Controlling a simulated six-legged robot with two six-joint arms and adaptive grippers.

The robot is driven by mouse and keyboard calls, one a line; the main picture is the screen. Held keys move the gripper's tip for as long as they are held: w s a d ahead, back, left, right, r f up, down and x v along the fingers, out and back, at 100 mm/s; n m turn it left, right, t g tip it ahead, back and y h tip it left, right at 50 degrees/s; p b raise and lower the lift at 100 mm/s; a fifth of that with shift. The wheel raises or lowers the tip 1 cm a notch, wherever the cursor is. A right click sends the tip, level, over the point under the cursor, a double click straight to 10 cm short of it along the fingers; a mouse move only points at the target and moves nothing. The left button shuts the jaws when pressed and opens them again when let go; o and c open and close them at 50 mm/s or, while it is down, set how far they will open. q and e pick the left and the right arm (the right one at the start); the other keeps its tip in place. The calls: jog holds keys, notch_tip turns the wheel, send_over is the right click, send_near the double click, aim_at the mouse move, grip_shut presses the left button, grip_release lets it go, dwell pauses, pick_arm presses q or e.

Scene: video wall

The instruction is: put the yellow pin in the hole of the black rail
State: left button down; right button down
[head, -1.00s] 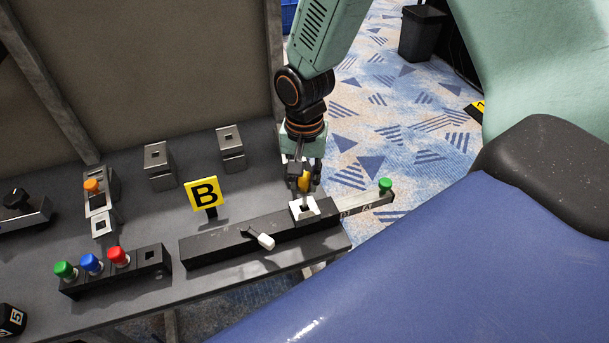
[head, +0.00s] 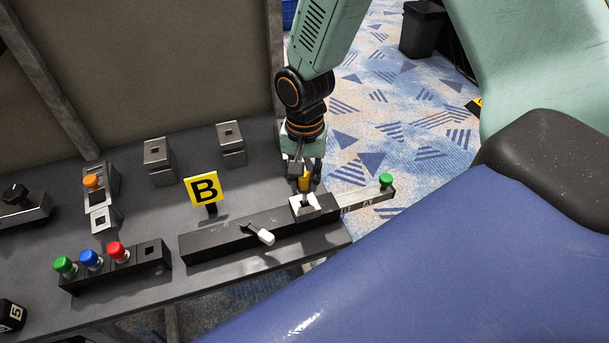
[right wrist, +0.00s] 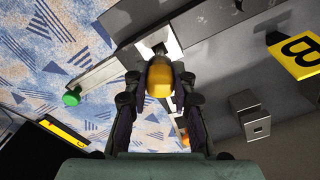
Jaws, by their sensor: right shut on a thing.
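The yellow pin (head: 305,184) is upright between the fingers of my right gripper (head: 304,188), which is shut on its head. The pin also shows in the right wrist view (right wrist: 160,78) between the fingertips (right wrist: 158,88). Its grey shank points down at the white square (head: 312,210) on the long black block; I cannot tell whether its tip is inside the opening. The short black rail (head: 118,268) at the front left holds green, blue and red pins, with an empty square hole (head: 151,249) at its right end. My left gripper is not in view.
A white-tipped lever (head: 265,237) sticks out of the long black block (head: 215,244). A bar with a green knob (head: 386,180) extends right from it. A yellow B sign (head: 204,189) stands behind. Grey blocks (head: 159,163) and an orange pin (head: 91,181) are farther back.

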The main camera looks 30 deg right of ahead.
aim_at(304, 189)
jog(key=shift+f+b, duration=0.9)
jog(key=shift+f, duration=1.4)
jog(key=c, duration=1)
grip_release()
jog(key=shift+c, duration=0.2)
jog(key=o, duration=0.5)
jog(key=shift+r+p, duration=3.55)
jog(key=shift+p, duration=0.05)
